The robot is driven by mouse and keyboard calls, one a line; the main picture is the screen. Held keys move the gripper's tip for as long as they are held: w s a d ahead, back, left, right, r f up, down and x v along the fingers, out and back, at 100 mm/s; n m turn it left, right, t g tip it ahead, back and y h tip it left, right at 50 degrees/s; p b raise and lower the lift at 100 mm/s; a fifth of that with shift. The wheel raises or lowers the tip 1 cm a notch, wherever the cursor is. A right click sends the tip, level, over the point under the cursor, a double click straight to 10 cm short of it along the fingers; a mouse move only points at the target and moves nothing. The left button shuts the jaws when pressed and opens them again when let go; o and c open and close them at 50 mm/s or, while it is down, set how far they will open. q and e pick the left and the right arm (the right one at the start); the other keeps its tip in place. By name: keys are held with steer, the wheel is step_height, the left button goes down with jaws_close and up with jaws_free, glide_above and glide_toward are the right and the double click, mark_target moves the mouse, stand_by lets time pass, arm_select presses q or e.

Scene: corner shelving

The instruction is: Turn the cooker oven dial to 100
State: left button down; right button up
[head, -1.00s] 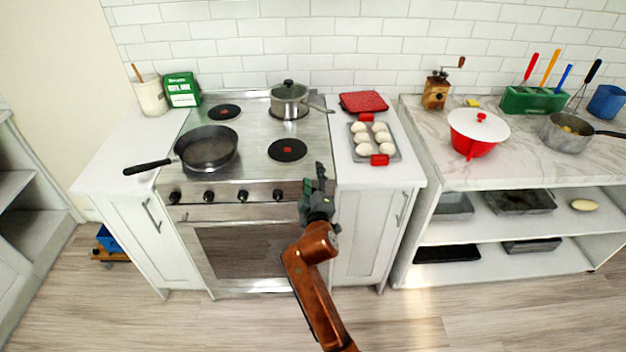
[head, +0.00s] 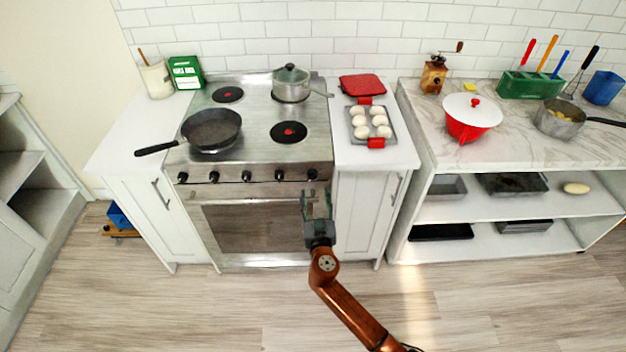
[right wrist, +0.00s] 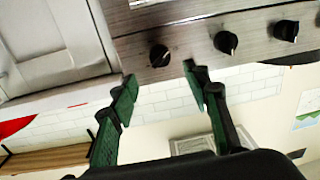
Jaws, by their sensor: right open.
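The cooker (head: 259,188) has a row of several black dials along its front panel. The rightmost dial (head: 312,174) is just beyond my right gripper (head: 316,194). The right gripper is open, with its two green-grey fingers apart. In the right wrist view, a black dial (right wrist: 159,56) sits just beyond and between the open fingertips (right wrist: 160,77), with no visible contact. A second dial (right wrist: 227,42) and a third dial (right wrist: 286,30) lie to its right. Dial markings are too small to read. My left gripper is not in view.
A frying pan (head: 211,128) and a lidded pot (head: 291,84) stand on the cooktop. The oven door handle (head: 250,201) runs below the dials, close to my right gripper. A tray of buns (head: 386,139) lies on the right counter. The floor in front is clear.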

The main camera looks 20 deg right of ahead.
mark_target(312, 179)
steer(key=x, duration=0.7)
steer(key=shift+w+f+b, duration=0.15)
steer(key=shift+w+b, duration=0.2)
steer(key=shift+c, duration=0.4)
steer(key=shift+a, duration=0.1)
steer(key=c, duration=1.1)
